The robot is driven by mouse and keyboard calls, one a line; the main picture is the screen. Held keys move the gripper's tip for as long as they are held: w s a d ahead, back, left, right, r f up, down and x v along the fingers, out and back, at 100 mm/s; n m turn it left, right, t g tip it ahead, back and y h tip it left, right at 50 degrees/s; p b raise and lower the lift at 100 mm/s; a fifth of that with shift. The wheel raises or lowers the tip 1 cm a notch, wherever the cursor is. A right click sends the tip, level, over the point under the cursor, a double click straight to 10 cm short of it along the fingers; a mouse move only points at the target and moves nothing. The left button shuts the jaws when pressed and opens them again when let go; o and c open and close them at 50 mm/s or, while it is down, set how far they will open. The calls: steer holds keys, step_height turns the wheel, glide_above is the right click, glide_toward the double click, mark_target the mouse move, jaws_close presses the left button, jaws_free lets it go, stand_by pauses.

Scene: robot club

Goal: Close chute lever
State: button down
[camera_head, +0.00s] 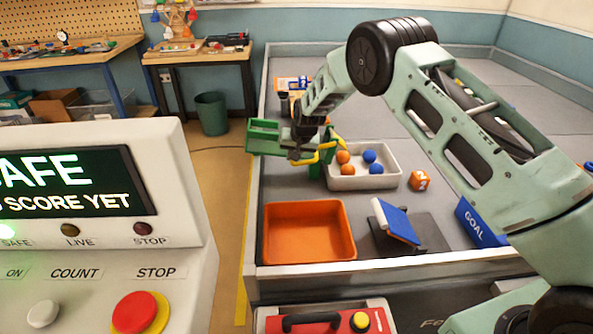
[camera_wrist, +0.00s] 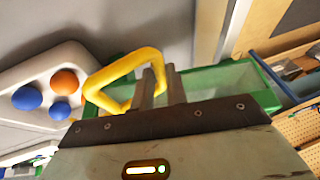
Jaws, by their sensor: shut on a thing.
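The chute lever is a yellow bent handle (camera_wrist: 122,80), joined to a green chute (camera_wrist: 235,82). In the wrist view my gripper (camera_wrist: 160,82) has its two fingers close together at the yellow handle, shut on it. In the head view the green chute (camera_head: 264,136) stands at the left edge of the grey field, above and left of a white tray. The yellow handle (camera_head: 328,152) shows there to the right of the chute. My gripper (camera_head: 304,146) is beside it, partly hidden by the wrist and the handle.
The white tray (camera_head: 350,184) holds orange and blue balls. A control panel (camera_head: 190,225) stands at the left.

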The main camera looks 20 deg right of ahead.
steer(key=d+r+m+t+y+b, duration=0.1)
steer(key=d+r+y+b, duration=0.2)
steer(key=r, duration=0.3)
steer(key=s+d+r+t+y+b, duration=0.1)
steer(key=d+r+y+b, duration=0.2)
steer(key=r+y+b, duration=0.1)
steer(key=r+b, duration=0.1)
steer(key=b, duration=0.1)
steer(key=shift+s+r+m+y+b, duration=0.15)
steer(key=shift+r+m+y+b, duration=0.15)
steer(key=shift+r+m, duration=0.1)
steer(key=shift+d, duration=0.15)
steer(key=shift+f, duration=0.15)
steer(key=c, duration=1.4)
jaws_free()
steer(key=shift+d, duration=0.1)
steer(key=shift+r, duration=0.3)
